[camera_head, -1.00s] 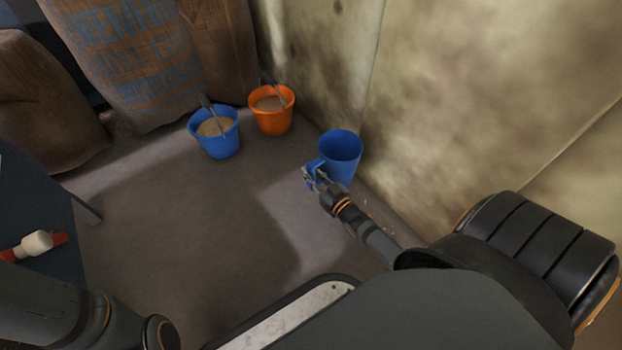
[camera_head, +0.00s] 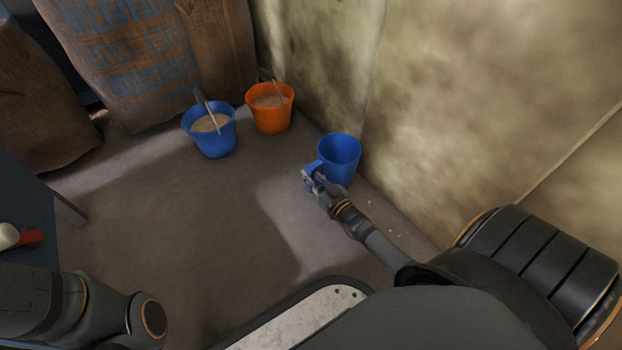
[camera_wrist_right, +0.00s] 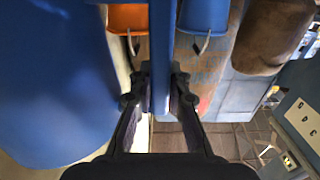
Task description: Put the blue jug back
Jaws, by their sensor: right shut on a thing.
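The blue jug (camera_head: 340,155) is upright by the wall, right of the middle in the head view, with its handle toward my right gripper. My right gripper (camera_head: 314,181) is shut on the jug's handle. In the right wrist view the jug's body (camera_wrist_right: 50,80) fills the left side, and the handle (camera_wrist_right: 160,60) runs between the fingers of my right gripper (camera_wrist_right: 160,90). I cannot tell whether the jug's base touches the floor. My left arm shows at the lower left of the head view, but its gripper is out of view.
A blue bucket (camera_head: 210,135) and an orange bucket (camera_head: 270,112), both holding grain-like stuff, stand behind the jug to the left. Large sacks (camera_head: 130,60) lean at the back. The wall (camera_head: 480,90) is close on the right. Open floor (camera_head: 190,230) lies left of the jug.

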